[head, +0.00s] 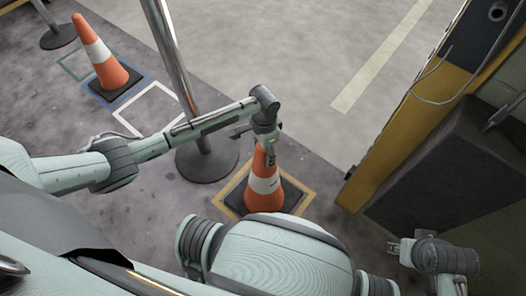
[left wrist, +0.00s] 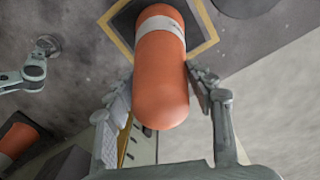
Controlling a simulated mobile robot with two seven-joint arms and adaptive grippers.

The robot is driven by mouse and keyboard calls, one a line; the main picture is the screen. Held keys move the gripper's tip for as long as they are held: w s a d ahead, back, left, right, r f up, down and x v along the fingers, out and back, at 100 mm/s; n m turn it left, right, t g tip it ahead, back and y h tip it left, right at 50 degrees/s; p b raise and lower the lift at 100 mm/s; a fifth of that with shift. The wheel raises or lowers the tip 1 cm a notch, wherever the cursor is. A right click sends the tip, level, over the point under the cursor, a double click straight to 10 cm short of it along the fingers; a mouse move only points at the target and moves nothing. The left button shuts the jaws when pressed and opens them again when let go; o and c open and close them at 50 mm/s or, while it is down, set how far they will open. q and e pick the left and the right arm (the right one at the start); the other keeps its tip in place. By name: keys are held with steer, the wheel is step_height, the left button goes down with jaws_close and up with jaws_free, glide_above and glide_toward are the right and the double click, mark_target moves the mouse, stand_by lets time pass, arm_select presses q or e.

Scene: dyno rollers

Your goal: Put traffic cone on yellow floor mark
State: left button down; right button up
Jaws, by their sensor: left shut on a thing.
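An orange and white traffic cone (head: 265,186) is upright with its dark base within the outline of the yellow floor mark (head: 308,202). I cannot tell whether the base touches the floor. My left gripper (head: 268,150) is shut on the cone's top. In the left wrist view the cone (left wrist: 161,75) lies between the fingers of the left gripper (left wrist: 163,95), with the yellow floor mark (left wrist: 112,22) around its base. My right gripper (head: 398,249) is low at the right, away from the cone; its finger gap is unclear.
A second traffic cone (head: 103,65) stands on the blue mark at the upper left, by a green and an empty white floor mark (head: 150,108). A metal post (head: 172,55) with a round base stands just left of the held cone. A dark block (head: 445,160) is at the right.

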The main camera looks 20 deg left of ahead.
arm_select(q)
steer(key=shift+w+d+r, duration=0.1)
steer(key=shift+w+r, duration=0.1)
arm_select(e)
steer(key=shift+r, duration=0.25)
arm_select(q)
steer(key=c, duration=0.6)
jaws_free()
steer(key=shift+s+f, duration=0.2)
steer(key=shift+f, duration=0.05)
steer(key=shift+r, duration=0.25)
step_height(320, 180, up, 12)
steer(key=shift+f+p, duration=0.15)
steer(key=shift+p, duration=0.9)
arm_select(e)
step_height(320, 180, down, 5)
steer(key=shift+a+r, duration=0.1)
